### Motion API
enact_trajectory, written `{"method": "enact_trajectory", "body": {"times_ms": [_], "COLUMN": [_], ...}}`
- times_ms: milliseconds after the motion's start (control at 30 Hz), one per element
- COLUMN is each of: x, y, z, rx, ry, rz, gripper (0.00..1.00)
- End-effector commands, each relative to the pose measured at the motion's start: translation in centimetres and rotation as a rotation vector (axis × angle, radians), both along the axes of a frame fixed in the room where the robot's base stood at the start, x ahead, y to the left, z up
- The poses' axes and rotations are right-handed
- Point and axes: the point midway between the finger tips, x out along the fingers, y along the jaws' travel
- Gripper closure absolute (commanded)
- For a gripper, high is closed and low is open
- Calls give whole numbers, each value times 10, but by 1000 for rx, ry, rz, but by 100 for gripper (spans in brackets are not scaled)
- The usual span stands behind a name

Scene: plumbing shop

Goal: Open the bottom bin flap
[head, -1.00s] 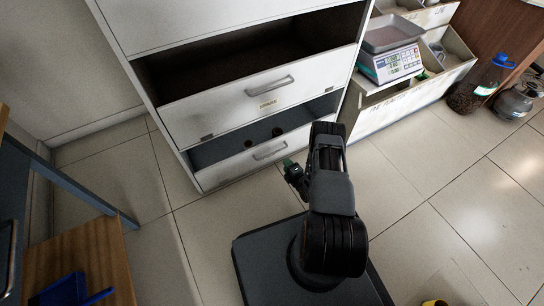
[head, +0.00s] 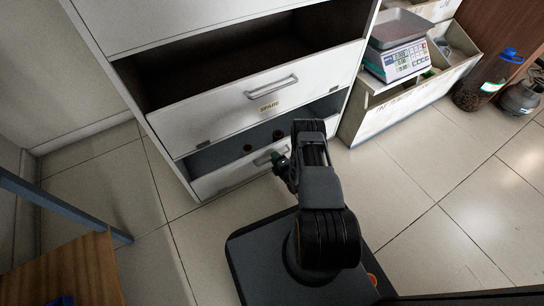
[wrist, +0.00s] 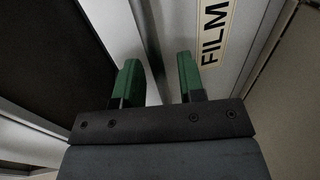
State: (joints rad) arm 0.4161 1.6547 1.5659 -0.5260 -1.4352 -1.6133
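The bottom bin flap (head: 218,183) is a pale panel low on the white cabinet, with a bar handle (head: 262,158) partly hidden by my arm. A dark gap shows above the flap, with two dark round spots inside. My gripper (head: 279,160) is beside the right part of that handle; its contact with the handle cannot be told. In the wrist view my gripper (wrist: 157,68) has its two green fingers apart. A grey strip runs between them, and I cannot tell whether it is the handle. A FILM label (wrist: 214,32) lies on the panel to the right.
The flap above, labelled SPARE (head: 269,107), has its own handle (head: 272,88) and a dark opening over it. A scale (head: 398,55) stands on a bin unit to the right. A wooden table (head: 75,270) is at the lower left.

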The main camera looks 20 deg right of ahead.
Motion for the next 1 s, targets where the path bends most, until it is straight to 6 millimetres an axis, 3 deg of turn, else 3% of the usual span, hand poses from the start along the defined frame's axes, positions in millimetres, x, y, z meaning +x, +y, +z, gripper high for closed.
{"method": "enact_trajectory", "body": {"times_ms": [433,800,1000], "x": [3,3,3], "y": [0,0,0], "z": [-1,-1,-1], "rx": [1,0,0], "ry": [0,0,0], "rz": [-2,-3,-3], "gripper": [64,98,100]}}
